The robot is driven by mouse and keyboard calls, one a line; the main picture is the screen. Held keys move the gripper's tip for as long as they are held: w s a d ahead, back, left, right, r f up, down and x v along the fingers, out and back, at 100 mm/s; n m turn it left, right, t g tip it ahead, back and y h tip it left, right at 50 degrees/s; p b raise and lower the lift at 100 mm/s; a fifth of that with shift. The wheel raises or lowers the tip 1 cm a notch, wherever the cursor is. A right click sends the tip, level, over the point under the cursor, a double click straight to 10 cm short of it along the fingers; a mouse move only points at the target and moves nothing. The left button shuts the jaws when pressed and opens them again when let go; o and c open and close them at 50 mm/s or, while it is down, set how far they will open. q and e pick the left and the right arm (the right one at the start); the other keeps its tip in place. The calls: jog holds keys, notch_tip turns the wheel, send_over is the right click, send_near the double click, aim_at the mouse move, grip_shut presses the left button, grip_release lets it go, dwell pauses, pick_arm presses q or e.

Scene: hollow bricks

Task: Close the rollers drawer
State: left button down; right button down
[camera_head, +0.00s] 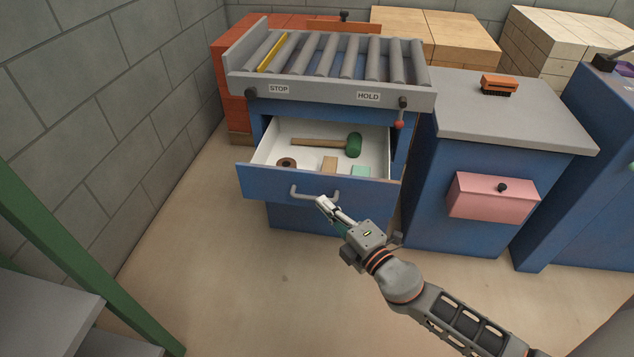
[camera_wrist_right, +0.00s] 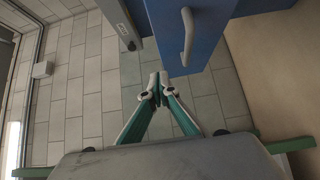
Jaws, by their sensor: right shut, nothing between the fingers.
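The rollers drawer (camera_head: 315,186) is a blue-fronted drawer under the roller table (camera_head: 330,65). It stands pulled out, and its white inside shows. It holds a green-headed mallet (camera_head: 354,145), a brown ring (camera_head: 287,163), a tan block (camera_head: 329,165) and a mint block (camera_head: 361,171). Its grey handle (camera_head: 302,194) also shows in the right wrist view (camera_wrist_right: 187,36). My right gripper (camera_head: 322,203) is shut and empty, with its fingertips close to the handle's right end in the head view. The right wrist view (camera_wrist_right: 158,80) shows the fingertips together, apart from the handle. My left gripper is not in view.
A blue cabinet with a grey top (camera_head: 510,115) and a pink drawer (camera_head: 493,196) stands to the right. A brush (camera_head: 499,85) lies on it. A green post (camera_head: 75,255) and grey shelves (camera_head: 45,290) are at the left. The floor before the drawer is clear.

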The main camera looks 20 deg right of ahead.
aim_at(308, 173)
jog(key=w, duration=0.5)
jog(key=w+d, duration=0.1)
jog(key=w, duration=0.1)
jog(key=shift+w+f, duration=0.2)
jog(key=shift+w, duration=0.1)
jog(key=shift+w+d+r, duration=0.1)
jog(key=shift+w, duration=0.2)
jog(key=shift+d, duration=0.1)
